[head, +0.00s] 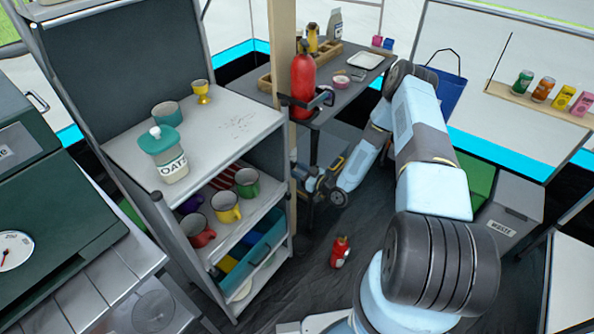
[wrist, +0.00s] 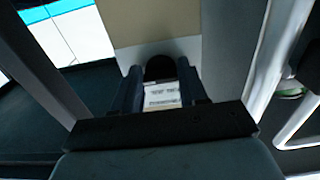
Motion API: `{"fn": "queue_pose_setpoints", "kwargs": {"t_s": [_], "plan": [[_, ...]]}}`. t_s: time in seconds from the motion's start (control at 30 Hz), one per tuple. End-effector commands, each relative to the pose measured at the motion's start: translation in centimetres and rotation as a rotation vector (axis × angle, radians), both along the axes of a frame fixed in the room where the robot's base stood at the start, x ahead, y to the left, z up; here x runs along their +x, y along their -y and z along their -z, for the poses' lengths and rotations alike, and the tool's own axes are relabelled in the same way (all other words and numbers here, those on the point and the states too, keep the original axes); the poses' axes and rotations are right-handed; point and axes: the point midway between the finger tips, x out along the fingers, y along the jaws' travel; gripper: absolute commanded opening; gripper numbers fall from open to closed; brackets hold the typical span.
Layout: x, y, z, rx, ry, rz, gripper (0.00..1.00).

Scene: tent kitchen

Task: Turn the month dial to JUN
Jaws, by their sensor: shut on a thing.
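My gripper (wrist: 160,90) is shut on a dark rounded piece (wrist: 158,68) that shows between its two fingers in the wrist view. It looks like the dial's knob, set against a pale panel (wrist: 190,52). A small white label with print (wrist: 162,98) shows between the fingers, too blurred to read. I cannot tell which month the dial is at. In the head view my gripper (head: 302,180) is beside the lower part of the wooden post (head: 284,60), partly behind the shelf unit. The dial cannot be made out there.
A red fire extinguisher (head: 303,85) hangs on the post above my gripper. The shelf unit (head: 235,115) with mugs stands close on the left. A small red bottle (head: 340,252) is on the floor. A dark table (head: 345,95) stands behind.

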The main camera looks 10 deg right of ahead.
Motion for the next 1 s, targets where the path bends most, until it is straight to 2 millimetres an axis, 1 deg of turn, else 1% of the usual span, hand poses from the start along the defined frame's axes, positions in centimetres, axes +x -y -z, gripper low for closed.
{"fn": "queue_pose_setpoints", "kwargs": {"t_s": [0.33,0.87,0.9,1.0], "plan": [[-0.04,0.06,0.05,0.108,-0.110,0.002,0.12],[-0.01,0.08,0.03,0.128,-0.131,0.002,0.12],[-0.01,0.08,0.04,0.128,-0.131,0.003,0.43],[-0.01,0.06,0.03,0.127,-0.130,0.002,0.53]]}}
